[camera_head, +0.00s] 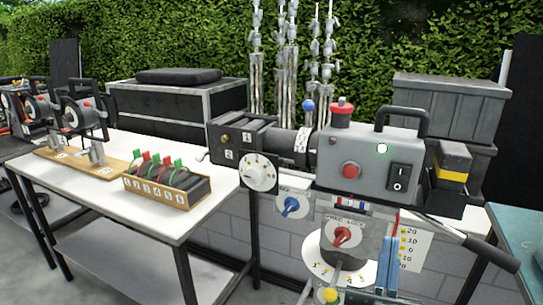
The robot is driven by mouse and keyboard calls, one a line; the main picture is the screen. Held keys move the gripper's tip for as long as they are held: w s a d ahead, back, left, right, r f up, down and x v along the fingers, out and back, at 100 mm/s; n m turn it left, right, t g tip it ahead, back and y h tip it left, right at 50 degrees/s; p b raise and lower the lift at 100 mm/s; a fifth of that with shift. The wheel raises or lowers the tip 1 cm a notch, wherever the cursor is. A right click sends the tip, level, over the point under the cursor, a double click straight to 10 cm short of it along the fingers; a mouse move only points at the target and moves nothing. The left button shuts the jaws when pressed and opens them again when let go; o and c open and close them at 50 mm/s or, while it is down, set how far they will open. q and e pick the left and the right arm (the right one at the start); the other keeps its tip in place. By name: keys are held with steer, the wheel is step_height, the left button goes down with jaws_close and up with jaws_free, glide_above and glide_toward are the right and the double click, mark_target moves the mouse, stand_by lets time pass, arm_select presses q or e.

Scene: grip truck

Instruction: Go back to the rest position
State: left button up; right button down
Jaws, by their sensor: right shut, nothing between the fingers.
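My right gripper (388,298) shows only as a small dark part at the bottom edge, right of the yellow knob (330,295). It is shut with nothing held, apart from the things I can make out around it. My left gripper is not in view. A grey control box (365,150) with a red button, a rocker switch and a red mushroom knob stands just above, in the middle right. Below it are a red lock knob (343,236), a blue knob (291,205) and a white dial disc (365,272).
A white table (150,205) on the left bears a wooden rack (172,193) with several coloured clips and a wooden board (82,165). A black handle (492,252) juts out at lower right. A teal surface (520,232) is at the right edge. Dark cases stand behind.

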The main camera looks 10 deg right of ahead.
steer(key=w+a+f+n+g+y+p, duration=0.2)
steer(key=a+f+n+g+y, duration=0.45)
steer(key=f+y, duration=0.65)
steer(key=s+f+g+y+p, duration=0.1)
steer(key=s+f+g, duration=0.7)
steer(key=f, duration=0.8)
steer(key=shift+s+a+g+y+p, duration=0.4)
steer(key=shift+s+p, duration=0.25)
steer(key=shift+s, duration=0.45)
steer(key=shift+n, duration=0.25)
